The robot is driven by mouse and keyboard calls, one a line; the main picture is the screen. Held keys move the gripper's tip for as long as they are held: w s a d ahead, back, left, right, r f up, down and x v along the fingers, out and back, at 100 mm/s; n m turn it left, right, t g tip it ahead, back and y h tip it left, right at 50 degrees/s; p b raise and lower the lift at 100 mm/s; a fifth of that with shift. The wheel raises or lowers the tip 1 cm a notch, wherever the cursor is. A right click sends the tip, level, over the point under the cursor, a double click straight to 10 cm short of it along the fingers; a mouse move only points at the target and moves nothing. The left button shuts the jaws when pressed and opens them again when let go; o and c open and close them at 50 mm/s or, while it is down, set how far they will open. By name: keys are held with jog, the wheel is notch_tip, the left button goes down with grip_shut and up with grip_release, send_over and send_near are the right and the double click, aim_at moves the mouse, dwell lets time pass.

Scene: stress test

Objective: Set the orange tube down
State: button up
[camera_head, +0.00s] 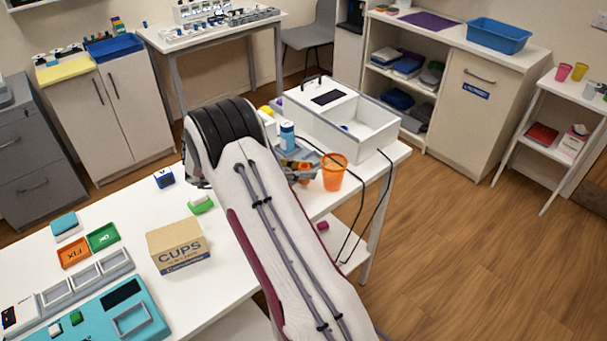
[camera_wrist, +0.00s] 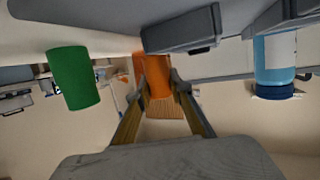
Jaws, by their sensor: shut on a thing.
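In the wrist view the orange tube (camera_wrist: 155,72) is between the tips of my gripper (camera_wrist: 158,84), which is shut on it. A grey block covers part of its upper end. A green tube (camera_wrist: 73,78) is at the left and a blue tube (camera_wrist: 275,62) at the right, both apart from my fingers. In the head view my gripper (camera_head: 298,172) is over the far part of the white table, partly hidden by my arm.
An orange cup (camera_head: 334,173) stands just right of my gripper in the head view. Dark cables hang over the table edge. A CUPS carton (camera_head: 178,245) is nearer, at left.

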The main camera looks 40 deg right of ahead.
jog(key=shift+f, duration=0.85)
jog(key=shift+f, duration=0.15)
jog(key=o, duration=0.9)
jog(key=shift+w+a+r, duration=0.1)
jog(key=shift+a+r, duration=0.05)
jog(key=shift+r, duration=0.1)
jog(key=v, duration=1.1)
jog(key=shift+w+a+r, duration=0.1)
jog(key=shift+w+a, duration=0.05)
jog(key=shift+a, duration=0.1)
